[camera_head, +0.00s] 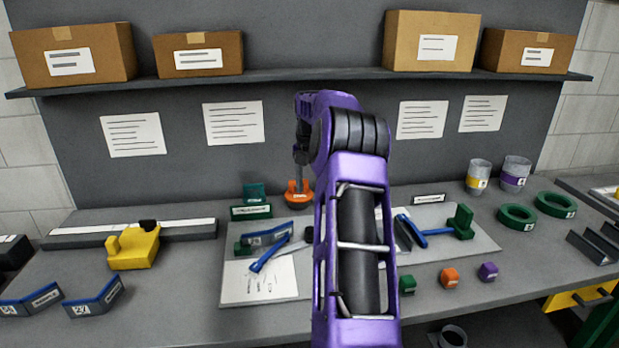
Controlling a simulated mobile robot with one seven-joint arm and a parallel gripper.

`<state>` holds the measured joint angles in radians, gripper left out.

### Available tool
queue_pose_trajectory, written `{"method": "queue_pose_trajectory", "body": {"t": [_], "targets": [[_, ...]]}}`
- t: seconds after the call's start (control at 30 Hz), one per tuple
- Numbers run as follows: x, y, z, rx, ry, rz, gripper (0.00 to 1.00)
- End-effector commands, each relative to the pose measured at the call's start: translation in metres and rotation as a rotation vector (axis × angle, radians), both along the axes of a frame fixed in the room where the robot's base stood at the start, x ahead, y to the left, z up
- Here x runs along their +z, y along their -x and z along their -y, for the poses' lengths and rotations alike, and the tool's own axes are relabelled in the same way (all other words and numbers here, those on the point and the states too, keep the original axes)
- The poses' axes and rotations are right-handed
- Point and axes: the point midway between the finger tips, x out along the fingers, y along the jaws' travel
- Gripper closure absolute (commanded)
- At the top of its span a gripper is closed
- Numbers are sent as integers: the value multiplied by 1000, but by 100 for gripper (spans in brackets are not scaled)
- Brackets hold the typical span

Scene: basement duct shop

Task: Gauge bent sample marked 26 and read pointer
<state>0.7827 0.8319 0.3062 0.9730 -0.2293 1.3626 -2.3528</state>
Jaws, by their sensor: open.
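Two bent dark samples with blue edges and white labels lie at the front left: one at the far left (32,302) and one beside it (95,302). Another bent labelled piece (265,236) lies on a pale sheet (262,285), beside a blue pointer arm (270,251). A second blue pointer (425,231) with a green block (461,221) is at the right. The pointer readings cannot be made out. My gripper (300,158), small and partly unclear, is open above an orange piece (298,193); whether they touch is unclear.
A yellow block (134,247) stands before a long rail (190,228). Green, orange and purple cubes (450,276) sit at the front right. Green rings (517,216) and two cups (479,176) are further right. My arm hides the bench's middle.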

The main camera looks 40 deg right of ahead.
Motion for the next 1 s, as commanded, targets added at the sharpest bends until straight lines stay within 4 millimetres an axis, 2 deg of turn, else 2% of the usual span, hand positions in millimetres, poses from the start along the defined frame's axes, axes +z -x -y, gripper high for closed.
{"method": "queue_pose_trajectory", "body": {"t": [0.1,0.3,0.87,1.0], "targets": [[19,-1,0,1,2,1,31],[32,0,0,2,0,0,31],[32,0,0,1,0,0,31],[35,-16,-14,-15,17,35,31]]}}
